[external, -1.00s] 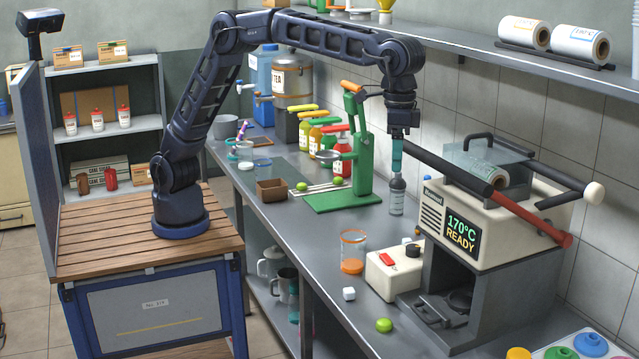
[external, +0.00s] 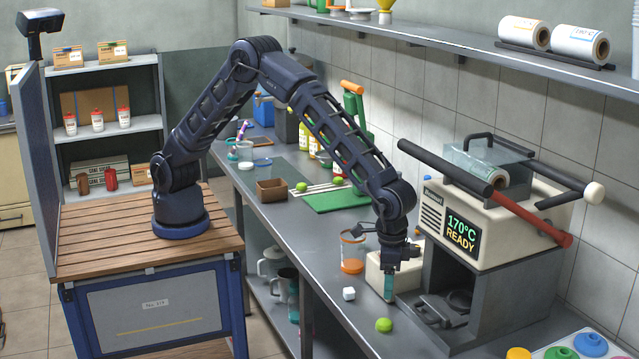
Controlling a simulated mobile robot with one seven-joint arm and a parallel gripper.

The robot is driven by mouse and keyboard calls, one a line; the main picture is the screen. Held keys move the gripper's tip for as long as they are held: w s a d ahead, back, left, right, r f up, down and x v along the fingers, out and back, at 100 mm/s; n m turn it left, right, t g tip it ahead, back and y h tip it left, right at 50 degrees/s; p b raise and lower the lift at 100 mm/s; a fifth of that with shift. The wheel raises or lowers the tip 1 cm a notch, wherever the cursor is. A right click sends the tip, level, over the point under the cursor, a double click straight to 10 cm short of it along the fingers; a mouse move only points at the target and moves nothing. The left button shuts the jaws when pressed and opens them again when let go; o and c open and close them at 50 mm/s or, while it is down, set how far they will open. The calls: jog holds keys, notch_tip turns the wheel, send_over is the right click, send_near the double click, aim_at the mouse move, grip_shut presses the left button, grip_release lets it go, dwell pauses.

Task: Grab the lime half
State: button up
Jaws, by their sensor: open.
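A round green lime piece (external: 383,325) lies on the steel counter near its front edge, in front of the press machine. From this view I cannot tell whether it is a half or a whole lime. Two more green lime pieces lie farther back, one on the left (external: 302,187) and one on the right (external: 337,181), by the green board. My gripper (external: 388,298) points down with open teal fingers. In the picture it is just above the front lime piece and does not appear to hold anything. The gap between its fingers is hard to see.
The press machine (external: 470,215) stands to the right. Colored lids (external: 590,345) sit at the lower right.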

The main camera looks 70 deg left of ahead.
send_over(385, 320)
jog(key=f, duration=0.6)
jog(key=shift+s+d+f, duration=0.1)
jog(key=shift+d+f, duration=0.1)
jog(key=shift+f, duration=0.2)
jog(key=shift+a+f, duration=0.2)
jog(key=shift+f, duration=2.5)
jog(key=c, duration=1.1)
